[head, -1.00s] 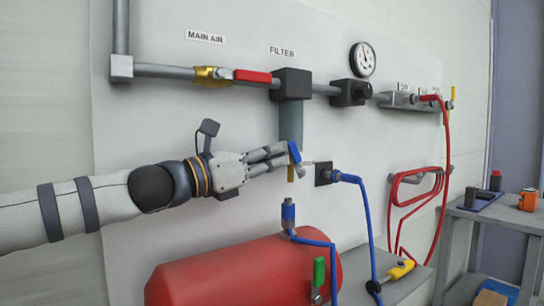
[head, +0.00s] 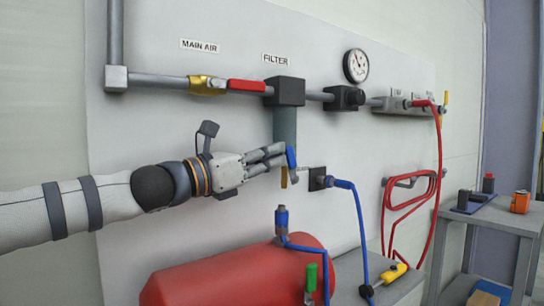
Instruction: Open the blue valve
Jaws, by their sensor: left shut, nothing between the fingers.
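The blue valve (head: 291,158) is a small blue lever at the lower end of the grey filter bowl (head: 284,124), with a brass stub (head: 284,178) just below it. The lever stands nearly upright. My left gripper (head: 281,156) is shut and empty, its fingertips close to the lever's left side. I cannot tell whether they touch it. The fingers hide part of the valve body and the bowl's bottom. My right gripper is not in view.
Above runs the main air pipe with a red lever (head: 247,86), the black filter head (head: 286,92) and a gauge (head: 356,66). A blue hose (head: 363,236) hangs right of the valve. A red tank (head: 230,272) lies below, and a grey workbench (head: 500,214) stands at right.

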